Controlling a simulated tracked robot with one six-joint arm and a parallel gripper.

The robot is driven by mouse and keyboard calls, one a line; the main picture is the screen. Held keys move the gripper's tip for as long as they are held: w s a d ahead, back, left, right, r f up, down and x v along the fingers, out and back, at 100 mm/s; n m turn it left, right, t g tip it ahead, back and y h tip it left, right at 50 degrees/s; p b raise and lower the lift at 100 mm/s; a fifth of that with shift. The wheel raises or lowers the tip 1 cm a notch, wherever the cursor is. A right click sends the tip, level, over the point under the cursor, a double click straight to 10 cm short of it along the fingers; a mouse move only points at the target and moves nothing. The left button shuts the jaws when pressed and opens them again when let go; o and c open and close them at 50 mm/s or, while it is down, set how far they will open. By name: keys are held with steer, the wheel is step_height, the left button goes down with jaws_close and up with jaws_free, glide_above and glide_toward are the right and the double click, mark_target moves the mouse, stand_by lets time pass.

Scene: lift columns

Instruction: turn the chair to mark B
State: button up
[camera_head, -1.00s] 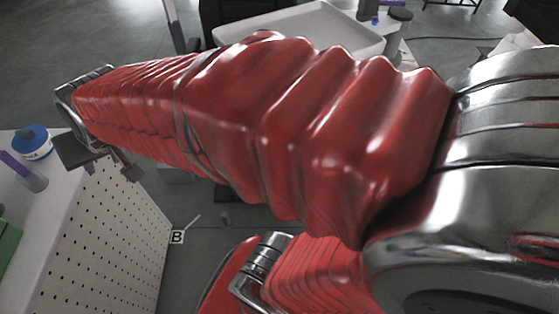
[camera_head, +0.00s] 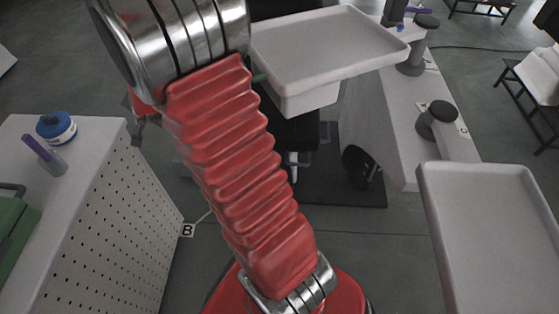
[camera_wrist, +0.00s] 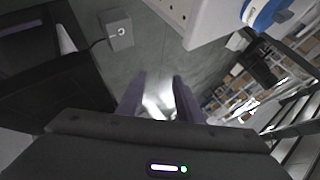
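A black chair (camera_head: 292,132) stands behind my arm in the head view, partly hidden by the arm and a pale tray. Mark B (camera_head: 187,230) is a small white label on the floor at the foot of the perforated cabinet, with a thin pale line beside it. In the wrist view, my gripper (camera_wrist: 158,100) has its two fingers apart with nothing visible held between them. A large dark panel fills the left of the wrist view; I cannot tell whether it is the chair. In the head view the gripper is hidden behind my arm.
A pale tray (camera_head: 325,50) is in front of the chair. Another tray (camera_head: 490,235) lies at right. Floor around mark B is clear.

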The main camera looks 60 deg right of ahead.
steer(key=d+f+m+h, duration=0.3)
steer(key=d+f+m, duration=0.3)
steer(key=d+f, duration=0.65)
steer(key=m+g+h, duration=0.8)
steer(key=m+h, duration=0.1)
steer(key=m, duration=0.4)
glide_toward(299, 164)
steer(key=f+v, duration=0.1)
steer(key=v, duration=0.3)
steer(key=shift+d+f, duration=0.1)
steer(key=shift+f, duration=0.15)
steer(key=shift+d, duration=0.1)
steer(key=x, duration=1.3)
steer(key=shift+w+d+r, duration=0.15)
steer(key=shift+d, duration=0.25)
steer(key=shift+c, duration=0.6)
